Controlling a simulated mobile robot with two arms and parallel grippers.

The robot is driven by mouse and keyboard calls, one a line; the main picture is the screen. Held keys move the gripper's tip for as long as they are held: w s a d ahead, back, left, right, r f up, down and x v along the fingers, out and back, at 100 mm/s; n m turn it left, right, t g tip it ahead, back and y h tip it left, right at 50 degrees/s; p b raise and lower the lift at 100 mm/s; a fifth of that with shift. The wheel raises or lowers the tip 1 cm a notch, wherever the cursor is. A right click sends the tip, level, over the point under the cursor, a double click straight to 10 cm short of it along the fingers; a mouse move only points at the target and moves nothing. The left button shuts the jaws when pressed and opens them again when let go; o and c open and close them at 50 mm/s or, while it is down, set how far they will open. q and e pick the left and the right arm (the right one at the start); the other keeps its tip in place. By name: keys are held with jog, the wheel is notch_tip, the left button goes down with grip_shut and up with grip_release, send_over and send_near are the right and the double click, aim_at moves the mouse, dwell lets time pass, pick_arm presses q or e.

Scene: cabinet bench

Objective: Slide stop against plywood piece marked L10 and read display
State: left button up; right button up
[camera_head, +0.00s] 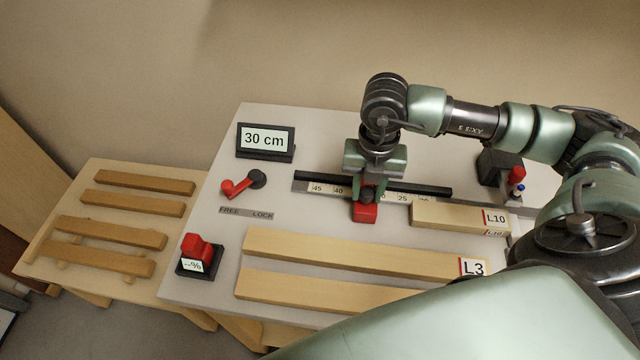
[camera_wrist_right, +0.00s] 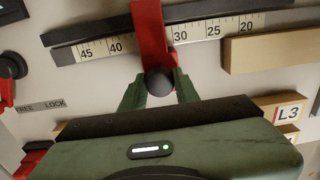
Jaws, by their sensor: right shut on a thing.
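The red stop (camera_head: 365,212) sits on the dark rail with its scale (camera_head: 320,187), near the middle marks. My right gripper (camera_head: 367,190) is shut on the stop's dark knob, which also shows in the wrist view (camera_wrist_right: 158,82). The plywood piece marked L10 (camera_head: 450,217) lies at the right end of the scale. A gap lies between the stop and its left end. The display (camera_head: 265,141) reads "30 cm". The red lever (camera_head: 240,185) points left, toward the FREE side of the FREE/LOCK label. My left gripper is not in view.
The piece marked L3 (camera_head: 360,255) and another board (camera_head: 310,290) lie in front of the rail. A red block device (camera_head: 198,253) reading "--%" stands at front left. A side table (camera_head: 75,215) holds several wooden slats.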

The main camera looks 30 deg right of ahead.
jog(key=shift+s+d+b, duration=0.3)
jog(key=shift+s+d, duration=0.3)
jog(key=shift+d, duration=0.2)
jog(key=shift+s+d+b, duration=0.3)
jog(key=shift+s+d, duration=0.3)
jog(key=shift+d, duration=0.15)
jog(key=shift+d, duration=0.1)
jog(key=shift+s+d+f+b, duration=0.1)
jog(key=shift+s+d+b, duration=0.35)
jog(key=shift+s+d, duration=0.3)
jog(key=shift+s+d+b, duration=0.4)
jog(key=shift+s+d, duration=0.1)
jog(key=shift+d, duration=0.35)
jog(key=o, duration=1)
jog(key=shift+w, duration=0.1)
jog(key=shift+a, duration=0.1)
jog(key=shift+r+p, duration=2.45)
jog(key=shift+r, duration=2.15)
